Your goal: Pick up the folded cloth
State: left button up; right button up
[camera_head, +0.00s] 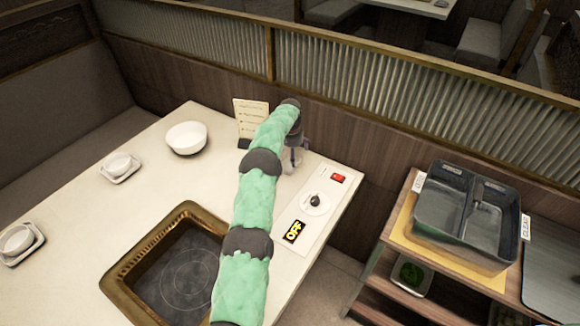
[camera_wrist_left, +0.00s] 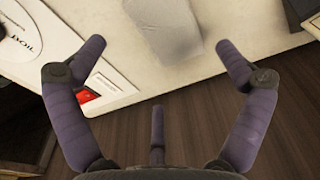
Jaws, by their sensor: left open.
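The folded cloth (camera_wrist_left: 168,28) is a pale grey piece lying on the cream table near its edge, at the top middle of the left wrist view. Its upper part runs out of that view. In the head view a small pale bit of it (camera_head: 291,165) shows beside my left gripper (camera_head: 297,153), which mostly hides it. My left gripper is open and empty. In the left wrist view its two side fingers (camera_wrist_left: 162,45) stand apart, one on each side of the cloth, with no contact visible. My right gripper is in neither view.
A control panel with a dial (camera_head: 315,203) and a red switch (camera_head: 338,177) lies next to the cloth. A menu card (camera_head: 250,112) stands behind. A white bowl (camera_head: 186,138) and the sunken cooker (camera_head: 175,280) are further left. A divided dark bin (camera_head: 445,205) stands right.

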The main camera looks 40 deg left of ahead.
aim_at(290, 164)
pick_arm(q)
jog(key=f+b, duration=0.1)
jog(key=f, duration=0.1)
jog(key=f+b, duration=0.1)
jog(key=f, duration=0.2)
jog(key=shift+s+a+f, duration=0.2)
jog(key=shift+f, duration=0.15)
jog(key=shift+r, duration=0.1)
jog(key=c, duration=0.9)
